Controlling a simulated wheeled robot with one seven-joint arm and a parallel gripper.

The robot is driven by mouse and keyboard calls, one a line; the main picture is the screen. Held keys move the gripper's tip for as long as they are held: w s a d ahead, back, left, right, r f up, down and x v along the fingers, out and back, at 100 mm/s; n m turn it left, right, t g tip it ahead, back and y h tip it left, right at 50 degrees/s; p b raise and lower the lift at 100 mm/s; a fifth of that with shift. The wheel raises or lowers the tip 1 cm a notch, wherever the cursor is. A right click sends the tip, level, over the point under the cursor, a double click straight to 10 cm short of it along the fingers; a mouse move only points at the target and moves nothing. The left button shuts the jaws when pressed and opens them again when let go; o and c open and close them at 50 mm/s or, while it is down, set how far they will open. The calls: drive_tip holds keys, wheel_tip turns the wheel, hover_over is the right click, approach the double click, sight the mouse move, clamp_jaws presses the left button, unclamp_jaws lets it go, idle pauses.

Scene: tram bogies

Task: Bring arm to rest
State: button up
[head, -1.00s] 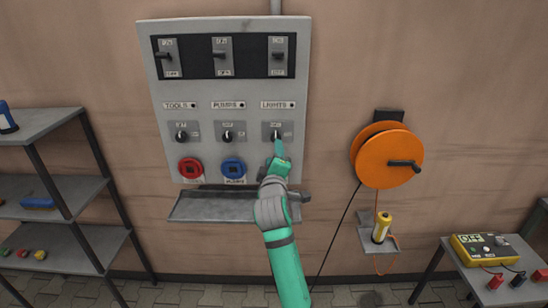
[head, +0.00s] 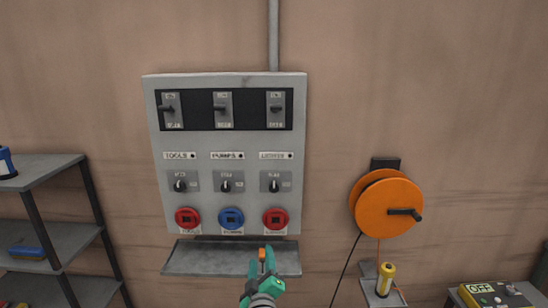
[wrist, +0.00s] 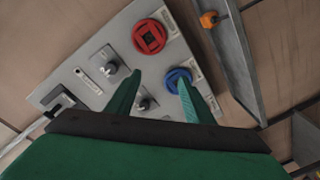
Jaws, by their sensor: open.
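My gripper (head: 262,262) is at the bottom of the head view, in front of the tray (head: 190,258) under the grey control panel (head: 225,144). Its two green fingers are apart, with nothing held between them. In the wrist view the open fingers (wrist: 161,80) stand in front of the panel, near the blue socket (wrist: 178,82) and a black rotary knob (wrist: 145,103). A small orange thing (head: 262,253) shows between the fingertips in the head view. The wrist view shows it lying at the tray (wrist: 209,19), apart from the fingers.
An orange cable reel (head: 386,207) with a black crank hangs on the wall at the right. A yellow cylinder (head: 385,279) stands on a small bracket below it. A grey shelf rack (head: 50,165) is at the left; a yellow meter (head: 490,294) is at lower right.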

drive_tip(key=s+a+f+m+g, duration=0.1)
drive_tip(key=s+f+m, duration=0.2)
drive_tip(key=s+f, duration=0.8)
drive_tip(key=s+f+m, duration=0.4)
drive_tip(key=s+f, duration=0.4)
drive_tip(key=s, duration=0.7)
drive_tip(key=s+d+r+m, duration=0.1)
drive_tip(key=s+d, duration=0.1)
drive_tip(key=s, duration=1.2)
drive_tip(key=s+d+r+m+g+h, duration=0.1)
drive_tip(key=s+d+m, duration=0.1)
drive_tip(key=s, duration=1.2)
drive_tip(key=shift+s+d+r, duration=0.15)
drive_tip(key=shift+s+d, duration=0.15)
drive_tip(key=shift+d, duration=0.15)
